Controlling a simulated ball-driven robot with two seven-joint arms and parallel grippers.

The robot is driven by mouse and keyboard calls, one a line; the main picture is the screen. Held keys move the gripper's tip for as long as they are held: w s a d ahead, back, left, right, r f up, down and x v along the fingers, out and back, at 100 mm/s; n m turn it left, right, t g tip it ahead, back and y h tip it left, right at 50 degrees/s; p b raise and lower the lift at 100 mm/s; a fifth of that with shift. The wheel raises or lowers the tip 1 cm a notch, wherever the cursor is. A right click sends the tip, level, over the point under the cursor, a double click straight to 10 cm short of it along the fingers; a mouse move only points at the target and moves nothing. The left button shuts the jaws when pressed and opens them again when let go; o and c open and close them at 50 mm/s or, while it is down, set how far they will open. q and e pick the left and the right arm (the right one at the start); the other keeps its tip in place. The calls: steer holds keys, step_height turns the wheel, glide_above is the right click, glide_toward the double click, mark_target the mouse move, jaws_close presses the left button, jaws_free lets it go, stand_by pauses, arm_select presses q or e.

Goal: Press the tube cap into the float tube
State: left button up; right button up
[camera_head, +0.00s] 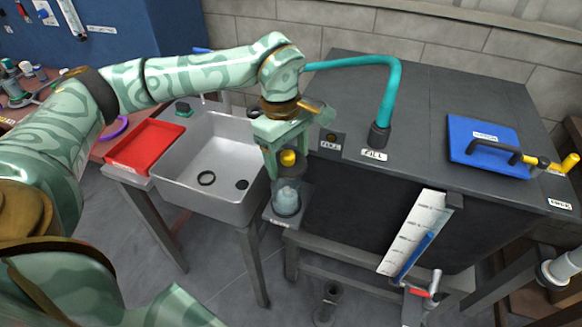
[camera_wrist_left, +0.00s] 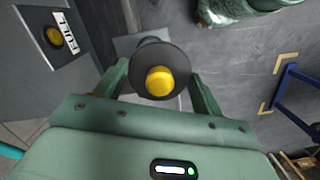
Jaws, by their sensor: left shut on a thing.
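The tube cap, a dark disc with a yellow knob (camera_head: 288,157), sits between the fingers of my left gripper (camera_head: 288,170). In the left wrist view, the cap (camera_wrist_left: 160,82) is framed by both fingers of the left gripper (camera_wrist_left: 160,74), which is shut on it. Below it in the head view, the clear float tube (camera_head: 287,200) stands upright on a small shelf, with something pale inside. The cap is at or just above the tube's top; the fingers hide the rim, so I cannot tell if they touch. My right gripper is out of view.
A grey sink (camera_head: 214,160) and a red tray (camera_head: 144,146) lie left of the tube. A dark tank (camera_head: 440,100) with a teal pipe (camera_head: 392,92) stands to the right. A white gauge board (camera_head: 414,232) hangs on its front.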

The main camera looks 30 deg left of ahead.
arm_select(q)
steer(key=w+a+n, duration=0.1)
steer(key=n, duration=0.1)
steer(key=w+a+n, duration=0.1)
steer(key=n, duration=0.1)
steer(key=shift+f+b, duration=0.3)
steer(key=shift+f, duration=0.1)
steer(key=shift+f+n, duration=0.15)
steer(key=shift+n, duration=0.15)
step_height(320, 180, down, 4)
steer(key=b, duration=0.4)
steer(key=shift+f, duration=0.1)
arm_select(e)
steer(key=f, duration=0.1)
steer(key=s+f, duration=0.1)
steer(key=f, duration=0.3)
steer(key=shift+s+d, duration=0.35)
arm_select(q)
steer(key=shift+r, duration=0.2)
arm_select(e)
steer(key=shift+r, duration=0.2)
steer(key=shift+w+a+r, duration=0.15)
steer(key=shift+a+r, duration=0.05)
arm_select(q)
steer(key=shift+f, duration=0.1)
